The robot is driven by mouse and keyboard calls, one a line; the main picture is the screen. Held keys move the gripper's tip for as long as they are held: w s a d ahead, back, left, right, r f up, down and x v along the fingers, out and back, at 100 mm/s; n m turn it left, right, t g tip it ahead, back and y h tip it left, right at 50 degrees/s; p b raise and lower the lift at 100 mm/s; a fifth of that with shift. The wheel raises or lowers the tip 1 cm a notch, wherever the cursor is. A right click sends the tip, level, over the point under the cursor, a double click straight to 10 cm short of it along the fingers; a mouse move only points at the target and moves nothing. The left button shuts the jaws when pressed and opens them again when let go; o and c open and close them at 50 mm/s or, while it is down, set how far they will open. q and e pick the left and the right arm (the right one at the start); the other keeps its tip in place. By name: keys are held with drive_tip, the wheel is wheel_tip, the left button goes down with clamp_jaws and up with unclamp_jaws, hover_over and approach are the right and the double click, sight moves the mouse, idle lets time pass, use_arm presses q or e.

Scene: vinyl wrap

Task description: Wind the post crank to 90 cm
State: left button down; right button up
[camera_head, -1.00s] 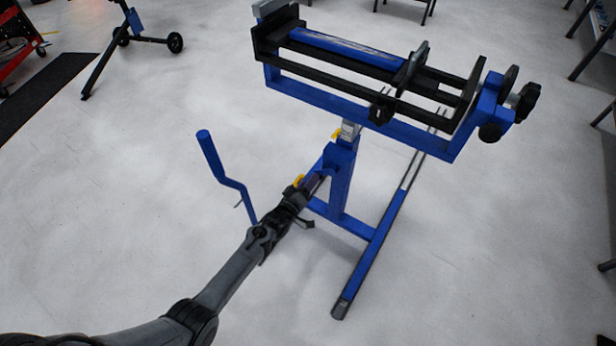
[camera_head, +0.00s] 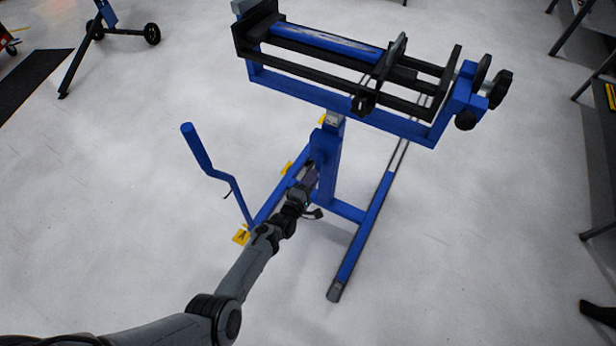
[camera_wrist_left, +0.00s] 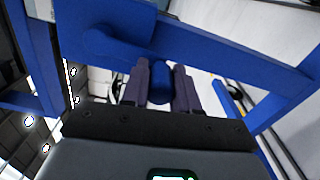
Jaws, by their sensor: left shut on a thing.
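The blue post (camera_head: 328,155) stands upright on the stand's base and carries the long clamp frame (camera_head: 345,105). A short silver section shows at the top of the post. My left gripper (camera_head: 311,178) is low at the post's left side. In the left wrist view its two dark fingers are closed around a blue cylindrical grip (camera_wrist_left: 161,82), which looks like the post crank's handle. A blue crank arm (camera_wrist_left: 110,45) shows above the grip. In the head view my gripper hides most of the crank. No height marking is readable. My right gripper is not in view.
A blue bent bar (camera_head: 207,160) rises left of my arm, beside the base. Yellow labels (camera_head: 241,237) mark the left base leg. The right base leg (camera_head: 362,235) runs toward me. A wheeled blue stand (camera_head: 100,30) is far left. Open floor surrounds the stand.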

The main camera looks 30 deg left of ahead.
use_arm(q)
drive_tip(key=shift+d+f+n, duration=0.1)
drive_tip(key=shift+d+n, duration=0.2)
drive_tip(key=shift+d, duration=0.05)
idle(0.3)
drive_tip(key=c, duration=0.8)
unclamp_jaws()
drive_tip(key=shift+d, duration=0.15)
drive_tip(key=shift+c, duration=0.2)
